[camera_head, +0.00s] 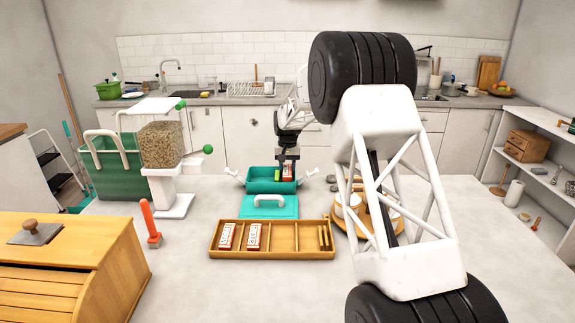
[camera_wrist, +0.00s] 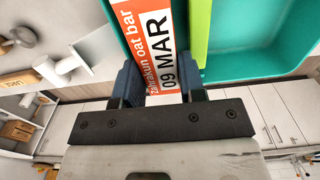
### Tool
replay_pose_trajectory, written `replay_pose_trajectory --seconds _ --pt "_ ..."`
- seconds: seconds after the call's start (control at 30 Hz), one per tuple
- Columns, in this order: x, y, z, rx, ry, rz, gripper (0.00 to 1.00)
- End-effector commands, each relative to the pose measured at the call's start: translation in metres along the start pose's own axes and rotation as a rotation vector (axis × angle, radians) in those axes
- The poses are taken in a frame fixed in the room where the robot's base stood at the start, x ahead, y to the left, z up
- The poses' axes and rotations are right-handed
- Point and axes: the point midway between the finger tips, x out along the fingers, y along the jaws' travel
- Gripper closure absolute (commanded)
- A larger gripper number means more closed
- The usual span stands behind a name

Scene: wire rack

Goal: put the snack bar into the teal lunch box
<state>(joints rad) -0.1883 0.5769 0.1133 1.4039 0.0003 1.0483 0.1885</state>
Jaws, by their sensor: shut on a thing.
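The snack bar, an oat bar with an orange and white label reading "09 MAR" (camera_wrist: 162,35), is between the two fingers of my gripper (camera_wrist: 162,85). My gripper (camera_head: 287,157) is shut on it and holds it upright over the teal lunch box (camera_head: 258,186). In the head view the bar (camera_head: 288,169) shows at the box opening; whether its lower end touches the floor of the box is hidden. The box also fills the upper right of the wrist view (camera_wrist: 255,55). A lime green strip (camera_wrist: 200,30) stands inside the box, right beside the bar.
The teal lid (camera_head: 285,212) with a white handle lies in front of the box. A wooden tray (camera_head: 290,254) holds two similar red and white bars. A dispenser (camera_head: 162,150) and red-handled tool (camera_head: 148,222) stand left. My large white arm link crosses the right.

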Motion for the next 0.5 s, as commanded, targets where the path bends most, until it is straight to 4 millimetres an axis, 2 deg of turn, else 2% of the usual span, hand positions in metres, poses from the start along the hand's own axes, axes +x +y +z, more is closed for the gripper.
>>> replay_pose_trajectory --seconds 0.4,0.43,0.5 --pt "0.0019 0.0 -0.0001 0.0 0.0 0.0 0.86" --pt "0.0019 0.0 -0.0001 0.0 0.001 0.0 0.61" --pt "0.0019 0.0 -0.0001 0.0 0.001 0.0 0.51"
